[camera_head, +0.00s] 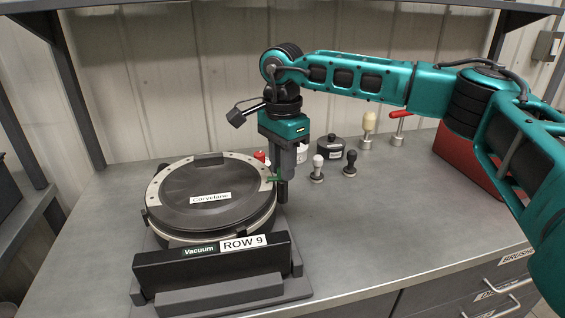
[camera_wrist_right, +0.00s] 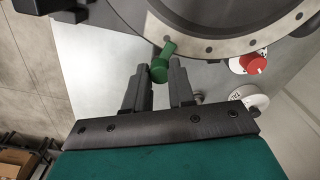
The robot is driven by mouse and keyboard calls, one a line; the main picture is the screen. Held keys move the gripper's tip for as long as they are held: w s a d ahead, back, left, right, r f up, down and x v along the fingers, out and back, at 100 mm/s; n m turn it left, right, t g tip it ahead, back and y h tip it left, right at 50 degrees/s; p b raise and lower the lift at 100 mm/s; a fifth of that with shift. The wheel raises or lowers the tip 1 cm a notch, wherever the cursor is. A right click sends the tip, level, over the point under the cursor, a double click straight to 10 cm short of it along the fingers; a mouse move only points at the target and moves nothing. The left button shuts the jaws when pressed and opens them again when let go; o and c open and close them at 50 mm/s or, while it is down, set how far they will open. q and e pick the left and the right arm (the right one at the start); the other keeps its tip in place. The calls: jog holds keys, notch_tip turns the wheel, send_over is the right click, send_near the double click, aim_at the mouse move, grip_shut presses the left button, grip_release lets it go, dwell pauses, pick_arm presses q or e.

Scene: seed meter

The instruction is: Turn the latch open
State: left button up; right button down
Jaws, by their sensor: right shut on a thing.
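The round seed meter (camera_head: 176,211) has a dark lid with a pale metal rim and stands on the bench in a dark holder marked ROW 9. A green latch (camera_wrist_right: 161,63) sits at the meter's rim, and a small part of it shows in the head view (camera_head: 271,178). My right gripper (camera_wrist_right: 160,78) is shut on the latch's rounded end, with one finger on each side. In the head view my right gripper (camera_head: 282,190) points down at the right side of the meter and hides most of the latch. My left gripper is not in view.
A red-knobbed part (camera_wrist_right: 252,63) is close to the meter. A white-topped tool (camera_head: 318,168), a black-topped tool (camera_head: 350,164) and a dark jar (camera_head: 330,147) stand right of my gripper. A red box (camera_head: 465,155) is farther right. The front right bench top is clear.

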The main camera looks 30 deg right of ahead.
jog(key=m, duration=0.4)
jog(key=shift+p, duration=0.4)
jog(key=m, duration=0.4)
jog(key=shift+m+p, duration=0.35)
jog(key=shift+m, duration=0.05)
jog(key=m, duration=0.4)
jog(key=shift+m+p, duration=0.6)
jog(key=shift+m, duration=1.7)
jog(key=c, duration=0.9)
grip_release()
jog(key=shift+c, duration=0.2)
